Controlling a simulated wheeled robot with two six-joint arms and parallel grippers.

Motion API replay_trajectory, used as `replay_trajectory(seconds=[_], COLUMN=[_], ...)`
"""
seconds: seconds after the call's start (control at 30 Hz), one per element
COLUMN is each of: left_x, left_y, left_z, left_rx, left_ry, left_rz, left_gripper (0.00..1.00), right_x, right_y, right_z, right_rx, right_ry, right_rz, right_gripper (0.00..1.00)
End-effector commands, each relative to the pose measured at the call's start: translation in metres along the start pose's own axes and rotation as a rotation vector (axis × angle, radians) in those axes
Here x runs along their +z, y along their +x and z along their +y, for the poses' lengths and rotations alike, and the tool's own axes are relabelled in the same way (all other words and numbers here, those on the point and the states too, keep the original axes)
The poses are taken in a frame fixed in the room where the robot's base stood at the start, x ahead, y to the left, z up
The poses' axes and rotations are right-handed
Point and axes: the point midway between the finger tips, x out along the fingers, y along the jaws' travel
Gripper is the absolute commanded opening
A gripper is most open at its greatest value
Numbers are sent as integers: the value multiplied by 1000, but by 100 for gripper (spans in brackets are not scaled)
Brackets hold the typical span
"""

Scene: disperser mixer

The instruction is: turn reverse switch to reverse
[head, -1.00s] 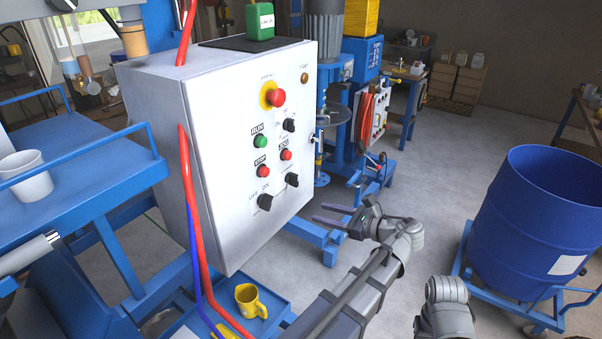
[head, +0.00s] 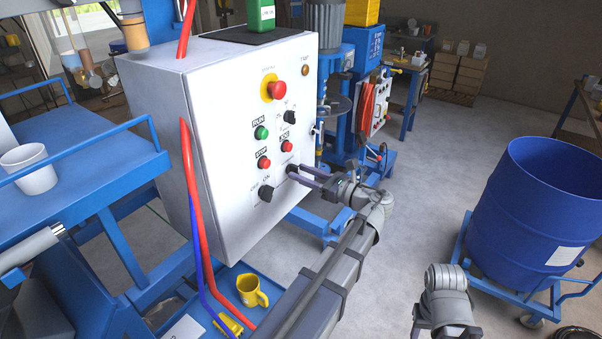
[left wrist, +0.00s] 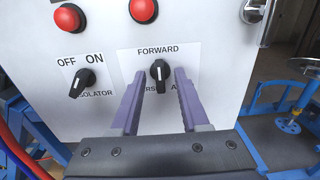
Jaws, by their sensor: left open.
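The reverse switch (left wrist: 160,74) is a black knob with a white pointer line, low on the white control panel. In the left wrist view its pointer stands upright under the word FORWARD; the label below it is partly hidden. It also shows in the head view (head: 291,170), partly covered by fingertips. My left gripper (head: 304,176) is open, its two purple fingers reaching toward the panel. In the left wrist view the fingers (left wrist: 156,84) lie on either side of the knob; I cannot tell whether they touch it.
The OFF/ON isolator knob (left wrist: 84,80) sits left of the switch. Red push buttons (left wrist: 143,10) are above. Red and blue cables hang at the cabinet's left edge.

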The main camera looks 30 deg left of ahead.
Motion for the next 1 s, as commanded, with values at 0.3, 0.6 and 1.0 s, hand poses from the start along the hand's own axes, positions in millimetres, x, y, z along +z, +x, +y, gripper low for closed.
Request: replay_trajectory(seconds=[0.3, 0.6, 1.0], left_x=[0, 0, 0], left_y=[8, 7, 7], left_z=[0, 0, 0], left_rx=[0, 0, 0], left_ry=[0, 0, 0], left_rz=[0, 0, 1], left_gripper=[45, 21, 0], right_x=[0, 0, 0], right_y=[0, 0, 0], right_z=[0, 0, 0], right_rx=[0, 0, 0], right_ry=[0, 0, 0], right_rz=[0, 0, 0], right_gripper=[50, 50, 50])
